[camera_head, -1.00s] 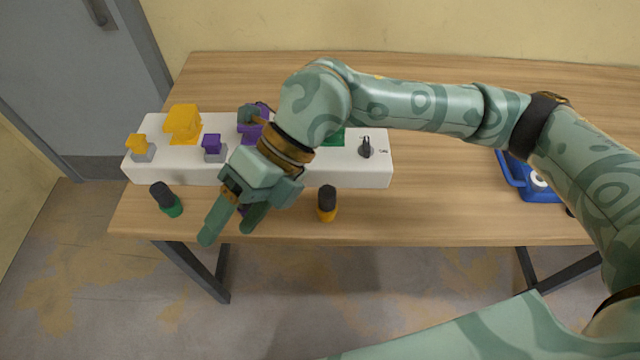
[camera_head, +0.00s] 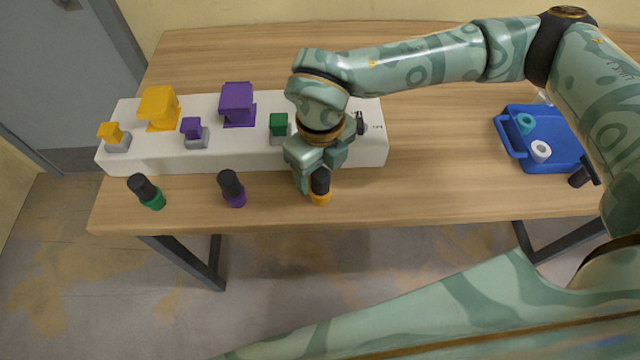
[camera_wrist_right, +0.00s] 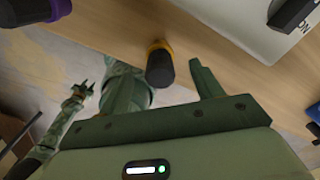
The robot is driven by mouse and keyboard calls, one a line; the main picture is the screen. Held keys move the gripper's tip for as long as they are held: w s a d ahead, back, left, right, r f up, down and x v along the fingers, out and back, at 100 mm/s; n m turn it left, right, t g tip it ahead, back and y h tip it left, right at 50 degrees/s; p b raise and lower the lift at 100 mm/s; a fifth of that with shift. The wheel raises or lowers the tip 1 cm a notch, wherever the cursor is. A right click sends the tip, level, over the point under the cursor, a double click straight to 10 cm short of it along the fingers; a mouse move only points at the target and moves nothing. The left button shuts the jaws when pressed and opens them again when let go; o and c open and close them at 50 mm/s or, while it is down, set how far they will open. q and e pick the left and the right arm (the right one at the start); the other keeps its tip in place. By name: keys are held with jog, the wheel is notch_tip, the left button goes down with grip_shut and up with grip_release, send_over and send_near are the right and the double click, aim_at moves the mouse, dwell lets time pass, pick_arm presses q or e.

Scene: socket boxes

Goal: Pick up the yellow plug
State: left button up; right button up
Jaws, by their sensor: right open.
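The yellow plug (camera_head: 320,197) has a black top and a yellow base. It stands on the table in front of the socket box, below the right gripper in the head view. My right gripper (camera_head: 312,179) is open and points down over the plug, partly covering it. In the right wrist view the plug (camera_wrist_right: 160,66) shows between the two open fingers (camera_wrist_right: 159,72), with a gap on each side; I see no contact. A small green gripper, likely my left (camera_wrist_right: 80,92), shows at the left of the wrist view, too small to read. The left gripper is outside the head view.
A white socket box (camera_head: 230,158) with yellow, purple and green parts stands just behind the plugs. A purple plug (camera_head: 232,189) and a green plug (camera_head: 148,192) stand to the left. A blue tray (camera_head: 555,165) sits at the right. The table's front edge is close.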

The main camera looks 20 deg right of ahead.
notch_tip(320, 180, down, 5)
jog(key=shift+f+b, duration=0.1)
jog(key=shift+b, duration=0.65)
jog(key=shift+c, duration=0.4)
jog(key=c, duration=1.1)
jog(key=shift+r, duration=0.2)
